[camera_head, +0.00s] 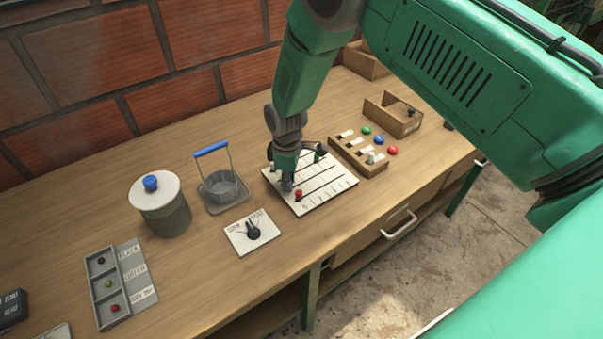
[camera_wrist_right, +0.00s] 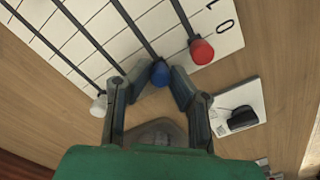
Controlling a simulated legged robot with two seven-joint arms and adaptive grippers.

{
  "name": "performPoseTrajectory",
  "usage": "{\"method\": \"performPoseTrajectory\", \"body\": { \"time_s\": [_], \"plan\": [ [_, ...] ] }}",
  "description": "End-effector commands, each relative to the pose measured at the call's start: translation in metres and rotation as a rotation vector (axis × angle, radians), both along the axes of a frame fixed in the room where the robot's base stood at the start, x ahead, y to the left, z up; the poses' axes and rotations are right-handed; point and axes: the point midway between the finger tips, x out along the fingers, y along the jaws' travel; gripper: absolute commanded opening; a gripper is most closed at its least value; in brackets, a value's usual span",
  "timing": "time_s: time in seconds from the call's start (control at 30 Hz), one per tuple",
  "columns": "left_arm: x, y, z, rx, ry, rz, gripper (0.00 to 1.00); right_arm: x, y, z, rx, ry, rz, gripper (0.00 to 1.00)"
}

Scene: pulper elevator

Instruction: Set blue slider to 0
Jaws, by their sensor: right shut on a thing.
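The white slider board (camera_head: 335,183) lies on the bench, with dark slots and a number scale along its front edge. In the wrist view, the blue slider knob (camera_wrist_right: 160,73) is between the fingertips of my right gripper (camera_wrist_right: 158,78), which is shut on it. The blue knob is at the 0 end of its slot, close to the board's edge. The red knob (camera_wrist_right: 201,51) is beside it near the printed 0, and it also shows in the head view (camera_head: 298,194). A white knob (camera_wrist_right: 98,105) is left of the fingers. In the head view my right gripper (camera_head: 287,183) hides the blue knob.
A rotary dial plate (camera_head: 238,238) lies in front left of the board. A blue-handled basket (camera_head: 222,188) and a lidded canister (camera_head: 165,212) stand left. A wooden button box (camera_head: 347,152) is right. A tray with coloured balls (camera_head: 104,311) lies at lower left.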

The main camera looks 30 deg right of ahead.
Motion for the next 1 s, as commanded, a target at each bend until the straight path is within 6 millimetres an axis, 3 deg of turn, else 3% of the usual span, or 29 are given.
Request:
{"method": "performPoseTrajectory", "body": {
  "time_s": [0.27, 0.3, 0.33, 0.37, 0.73, 0.87, 1.0],
  "plan": [
    [0.000, 0.000, 0.000, 0.000, 0.000, 0.000, 0.40, 0.001, 0.005, 0.002, 0.005, -0.005, 0.000, 0.00],
    [0.000, 0.000, 0.000, 0.000, 0.000, 0.000, 0.40, 0.001, 0.005, 0.002, 0.005, -0.005, 0.001, 0.23],
    [0.000, 0.000, 0.000, 0.000, 0.000, 0.000, 0.40, 0.001, 0.005, 0.002, 0.005, -0.005, 0.001, 0.33],
    [0.000, 0.000, 0.000, 0.000, 0.000, 0.000, 0.40, 0.001, 0.005, 0.002, 0.005, -0.004, 0.001, 0.37],
    [-0.003, 0.000, 0.001, 0.000, -0.002, 0.000, 0.40, 0.001, 0.003, 0.006, 0.004, -0.003, 0.000, 0.37],
    [-0.003, 0.000, 0.001, 0.000, -0.003, 0.000, 0.40, 0.002, 0.003, 0.024, 0.003, -0.004, 0.000, 0.37],
    [-0.003, 0.000, 0.001, 0.000, -0.003, 0.000, 0.40, 0.003, 0.004, 0.054, 0.003, -0.007, 0.001, 0.37]
  ]
}}
